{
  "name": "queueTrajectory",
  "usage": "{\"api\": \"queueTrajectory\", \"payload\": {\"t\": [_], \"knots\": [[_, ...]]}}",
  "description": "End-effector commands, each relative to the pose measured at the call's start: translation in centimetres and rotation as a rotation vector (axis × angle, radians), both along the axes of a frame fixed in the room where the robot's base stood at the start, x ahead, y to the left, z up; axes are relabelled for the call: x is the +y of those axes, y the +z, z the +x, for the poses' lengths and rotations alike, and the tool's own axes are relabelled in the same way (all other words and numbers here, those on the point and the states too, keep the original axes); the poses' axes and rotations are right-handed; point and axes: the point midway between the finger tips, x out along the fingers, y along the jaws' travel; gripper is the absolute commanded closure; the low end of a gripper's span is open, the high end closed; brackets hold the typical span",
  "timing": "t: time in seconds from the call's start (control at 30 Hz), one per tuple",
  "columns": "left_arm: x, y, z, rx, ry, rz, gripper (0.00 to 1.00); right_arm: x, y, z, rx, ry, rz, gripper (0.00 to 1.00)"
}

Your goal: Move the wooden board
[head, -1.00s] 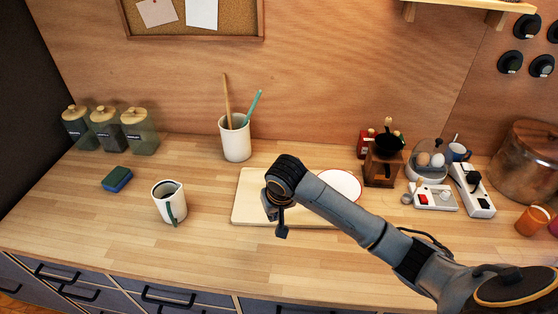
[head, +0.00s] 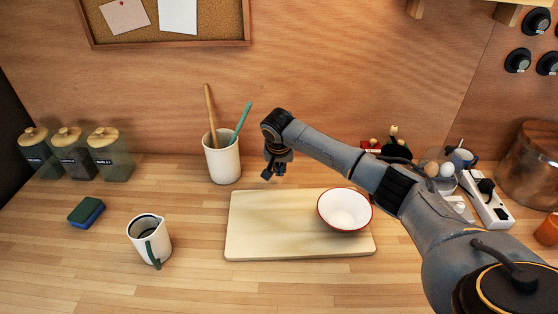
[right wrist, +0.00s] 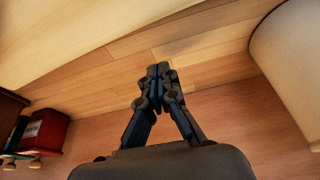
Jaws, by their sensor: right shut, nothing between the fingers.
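The wooden board (head: 270,225) lies flat on the counter, pale and rectangular. A white bowl with a red rim (head: 344,212) stands on its right part. In the right wrist view the board's pale surface (right wrist: 60,40) fills the upper left. My right gripper (head: 272,174) is above the counter by the board's back edge, apart from the board. Its fingers (right wrist: 158,72) are together and empty in the right wrist view. My left gripper is out of the head view.
A utensil crock (head: 222,160) stands close to the left of my right gripper. A white jug (head: 148,240) and a sponge (head: 86,212) are left of the board. Jars (head: 108,155) stand at the back left. The counter in front is clear.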

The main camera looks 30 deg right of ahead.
Motion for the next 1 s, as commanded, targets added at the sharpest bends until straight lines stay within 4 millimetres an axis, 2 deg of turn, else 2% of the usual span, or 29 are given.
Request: {"api": "queueTrajectory", "payload": {"t": [0.13,0.27,0.53,0.7,1.0], "knots": [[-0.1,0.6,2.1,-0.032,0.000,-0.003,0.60,-0.4,-2.3,0.6,0.003,-0.001,-0.001,1.00],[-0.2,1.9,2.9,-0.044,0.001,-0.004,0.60,0.4,-1.9,-0.7,0.001,0.004,-0.003,1.00],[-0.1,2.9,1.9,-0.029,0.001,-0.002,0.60,1.6,-2.1,-2.6,0.000,0.003,-0.001,1.00],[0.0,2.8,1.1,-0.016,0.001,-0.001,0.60,1.8,-2.2,-2.8,0.000,0.002,-0.001,1.00],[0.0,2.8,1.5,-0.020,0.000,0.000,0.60,1.7,-2.3,-2.6,-0.001,0.001,-0.001,1.00]]}}
